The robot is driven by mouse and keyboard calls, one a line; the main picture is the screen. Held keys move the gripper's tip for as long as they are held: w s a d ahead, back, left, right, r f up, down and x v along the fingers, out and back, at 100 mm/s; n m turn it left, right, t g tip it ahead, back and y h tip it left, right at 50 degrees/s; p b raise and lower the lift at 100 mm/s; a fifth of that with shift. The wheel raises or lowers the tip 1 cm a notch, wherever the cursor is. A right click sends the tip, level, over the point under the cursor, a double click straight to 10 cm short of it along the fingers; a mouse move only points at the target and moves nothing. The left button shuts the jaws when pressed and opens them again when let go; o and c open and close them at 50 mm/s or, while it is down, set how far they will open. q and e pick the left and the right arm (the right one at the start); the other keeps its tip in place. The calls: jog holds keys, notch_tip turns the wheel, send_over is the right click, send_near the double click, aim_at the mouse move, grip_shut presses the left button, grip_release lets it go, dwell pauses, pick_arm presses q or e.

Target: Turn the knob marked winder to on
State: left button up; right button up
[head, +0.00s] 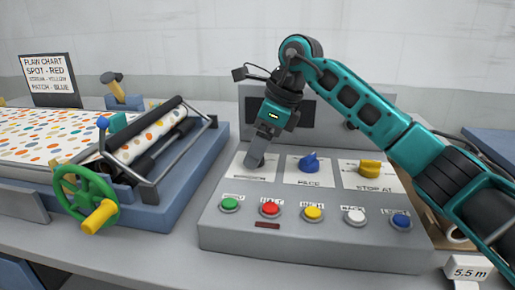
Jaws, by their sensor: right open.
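The grey control panel (215,222) stands on the bench with three knob plates in its upper row. My right gripper (257,160) points down over the left plate (238,172), with its fingers at or close to the plate. It is open, though the gap between its fingers is hard to see. Any knob on that plate is hidden behind the gripper, and its label is too small to read. A blue knob (309,162) sits on the middle plate marked PACE. A yellow knob (370,168) sits on the right plate marked STOP AT. My left gripper is out of view.
Green (230,204), red (270,208), yellow (312,213), white (355,216) and blue (401,221) buttons line the panel's front. A roller press (205,155) with spotted sheet and green handwheel (85,198) stands left. A 5.5 m sign (469,272) is at lower right.

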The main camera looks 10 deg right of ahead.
jog(key=shift+f, duration=0.1)
jog(key=shift+c, duration=0.5)
jog(key=c, duration=1)
jog(key=m+t, duration=0.1)
jog(key=m, duration=0.1)
jog(key=m+h, duration=0.1)
jog(key=m, duration=0.2)
jog(key=shift+s+a+t, duration=0.1)
jog(key=shift+t, duration=0.3)
jog(key=m+h, duration=0.1)
jog(key=m, duration=0.2)
jog(key=m+h, duration=0.1)
jog(key=m, duration=0.2)
jog(key=shift+a+m+t, duration=0.15)
jog(key=shift+m+t, duration=0.25)
jog(key=shift+h, duration=0.3)
jog(key=o, duration=1.1)
